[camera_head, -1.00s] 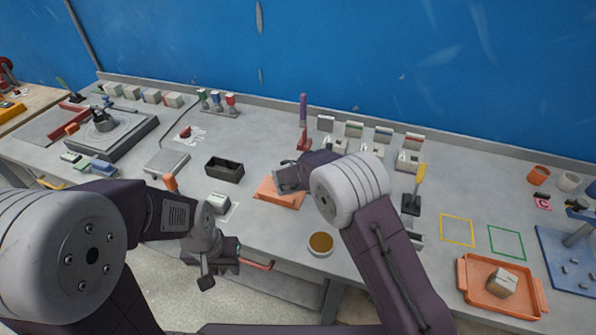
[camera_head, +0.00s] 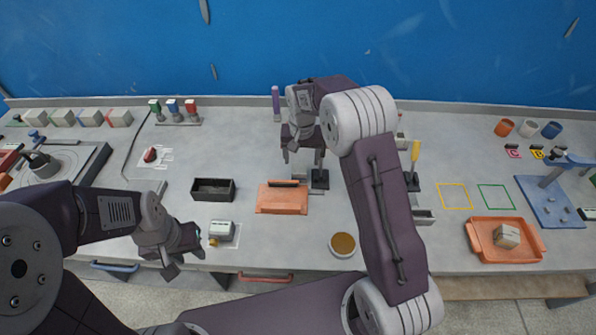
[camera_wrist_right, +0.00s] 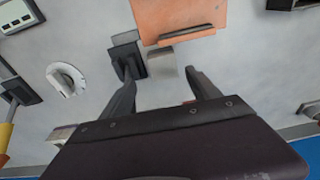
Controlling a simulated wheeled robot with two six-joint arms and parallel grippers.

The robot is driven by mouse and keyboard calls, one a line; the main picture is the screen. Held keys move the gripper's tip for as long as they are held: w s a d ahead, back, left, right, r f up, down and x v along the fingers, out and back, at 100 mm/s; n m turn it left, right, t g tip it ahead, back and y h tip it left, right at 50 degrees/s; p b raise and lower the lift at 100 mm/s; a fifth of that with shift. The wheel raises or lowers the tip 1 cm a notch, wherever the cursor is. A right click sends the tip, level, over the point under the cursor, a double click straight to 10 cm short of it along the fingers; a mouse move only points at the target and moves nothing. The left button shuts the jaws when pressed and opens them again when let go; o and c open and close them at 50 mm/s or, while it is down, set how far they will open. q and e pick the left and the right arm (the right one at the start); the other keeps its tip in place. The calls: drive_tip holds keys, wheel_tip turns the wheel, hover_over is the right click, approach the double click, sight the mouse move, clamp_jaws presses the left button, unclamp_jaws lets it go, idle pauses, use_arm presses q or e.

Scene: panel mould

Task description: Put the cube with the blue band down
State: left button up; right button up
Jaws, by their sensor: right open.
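Several pale cubes with coloured bands stand along the back left in the head view; one of them (camera_head: 90,118) seems to have a bluish band, but it is too small to be sure. My right gripper (camera_head: 292,155) is open above the table, behind the orange plate; its fingers also show in the right wrist view (camera_wrist_right: 160,88), with no cube between them. My left gripper (camera_head: 180,262) is low at the table's front edge, left of a pale block (camera_head: 222,230) on a white square. A small teal patch shows at that gripper; I cannot tell whether it holds anything.
The orange plate (camera_head: 282,201) and a black open box (camera_head: 213,196) lie mid-table. A round brown-topped dish (camera_head: 343,244) is near the front edge. An orange tray (camera_head: 476,240) with a block stands right. Yellow (camera_head: 454,196) and green (camera_head: 496,197) outlined squares are empty. My right arm hides part of the back.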

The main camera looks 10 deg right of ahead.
sight(299, 168)
drive_tip(key=shift+w+a+f, duration=0.25)
drive_tip(key=shift+w+f, duration=0.1)
drive_tip(key=shift+f, duration=0.25)
wheel_tip(299, 168, down, 5)
drive_tip(key=shift+r+p, duration=0.15)
drive_tip(key=shift+p, duration=0.25)
drive_tip(key=shift+w+f, duration=0.1)
drive_tip(key=shift+f, duration=0.15)
drive_tip(key=shift+r, duration=0.1)
clamp_jaws()
